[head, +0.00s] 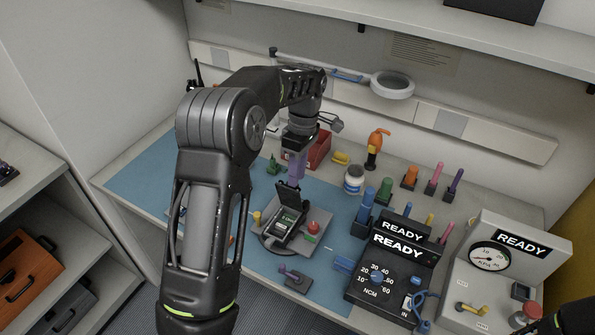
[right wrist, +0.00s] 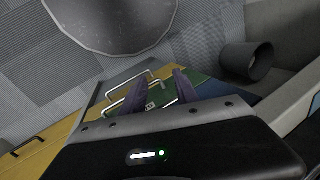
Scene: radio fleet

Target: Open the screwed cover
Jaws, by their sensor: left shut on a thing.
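A dark radio (head: 288,224) with a small green-lit screen lies in a grey holder on the blue mat. Its dark cover (head: 289,196) stands raised at the far end of the radio. My left gripper (head: 295,176), with purple fingers, comes down from above and is shut on the cover's upper edge. The fingers partly hide that edge, and screws on the cover are too small to make out. In the right wrist view my right gripper (right wrist: 157,92) has its purple fingers apart with nothing between them. It points away from the bench work.
A red knob (head: 313,227) and a yellow peg (head: 257,217) flank the radio. A black READY torque unit (head: 385,270) and a gauge box (head: 500,260) stand right. A red bin (head: 320,149), white jar (head: 354,179) and coloured tools stand behind. The mat's left part is clear.

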